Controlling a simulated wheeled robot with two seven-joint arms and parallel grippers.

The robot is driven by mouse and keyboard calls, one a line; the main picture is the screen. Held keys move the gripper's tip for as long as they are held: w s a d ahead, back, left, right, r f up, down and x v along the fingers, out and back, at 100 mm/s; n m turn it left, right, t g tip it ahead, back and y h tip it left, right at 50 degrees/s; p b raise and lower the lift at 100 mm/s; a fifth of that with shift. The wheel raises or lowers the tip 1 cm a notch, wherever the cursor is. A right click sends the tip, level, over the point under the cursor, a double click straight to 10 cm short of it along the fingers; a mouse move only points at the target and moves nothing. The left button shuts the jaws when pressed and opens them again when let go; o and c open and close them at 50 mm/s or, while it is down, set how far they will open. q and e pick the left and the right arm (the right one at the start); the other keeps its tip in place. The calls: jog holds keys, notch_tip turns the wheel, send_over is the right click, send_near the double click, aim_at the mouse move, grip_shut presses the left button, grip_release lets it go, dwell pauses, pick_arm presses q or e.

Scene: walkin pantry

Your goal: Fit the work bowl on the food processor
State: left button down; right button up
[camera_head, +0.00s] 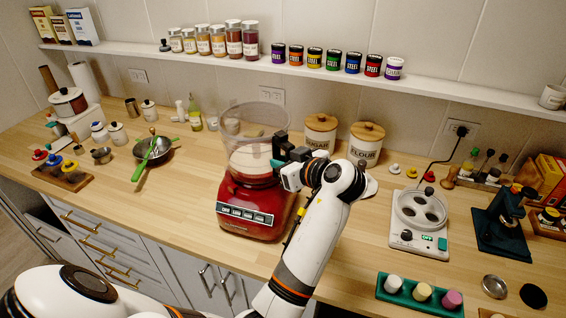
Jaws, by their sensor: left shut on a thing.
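The red food processor base (246,212) stands on the wooden counter near the middle, with a row of buttons on its front. The clear work bowl (250,150) is upright directly over the top of the base. Its bottom meets the base in the picture, but I cannot tell whether it is fully seated. My left gripper (281,166) is at the right side of the bowl, shut on it. The gripper's dark fingers and my forearm hide the bowl's right side and part of the base's right side. My right gripper is not in view.
Sugar (320,133) and flour (364,144) canisters stand behind my left arm. A white appliance (418,220) and a green tray (420,294) are to the right.

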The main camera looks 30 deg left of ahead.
pick_arm(q)
jog(key=shift+f+b, duration=0.95)
jog(key=shift+f, duration=0.05)
jog(key=c, duration=1.3)
grip_release()
jog(key=shift+o, duration=0.2)
jog(key=shift+f, duration=0.1)
